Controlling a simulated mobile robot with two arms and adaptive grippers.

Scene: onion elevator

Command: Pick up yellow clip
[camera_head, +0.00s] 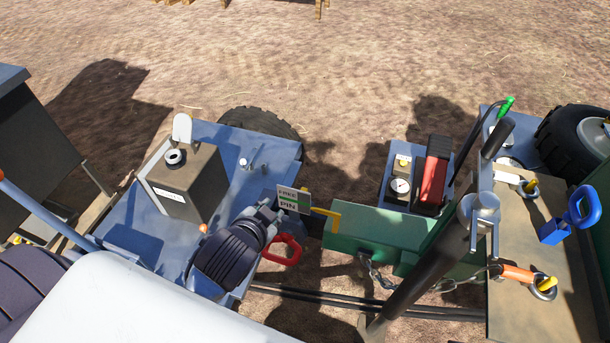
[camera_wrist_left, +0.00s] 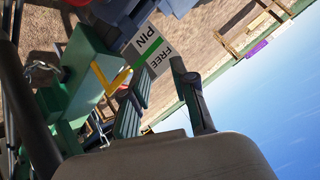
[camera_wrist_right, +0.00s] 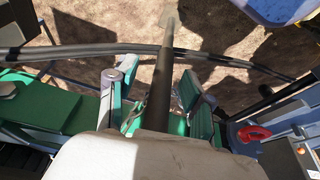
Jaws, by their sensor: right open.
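The yellow clip (camera_head: 328,216) is a bent yellow piece at the left end of the green beam, beside a FREE PIN sign (camera_head: 293,200). It also shows in the left wrist view (camera_wrist_left: 108,82), left of the fingers. My left gripper (camera_head: 270,213) is close to the sign, to the left of the clip. Its fingers are apart in the left wrist view (camera_wrist_left: 158,72), with the sign beyond them and the clip outside the gap. My right gripper (camera_wrist_right: 157,74) is open in the right wrist view, with a dark pole (camera_wrist_right: 160,95) showing between its fingers.
A red ring handle (camera_head: 284,250) lies just below the left gripper. The green beam (camera_head: 370,232) carries hanging chains. A dark slanted pole (camera_head: 425,268) crosses it. A box with a gauge (camera_head: 399,186) and a red-and-black block (camera_head: 433,178) stand behind. A blue clamp (camera_head: 572,215) stands right.

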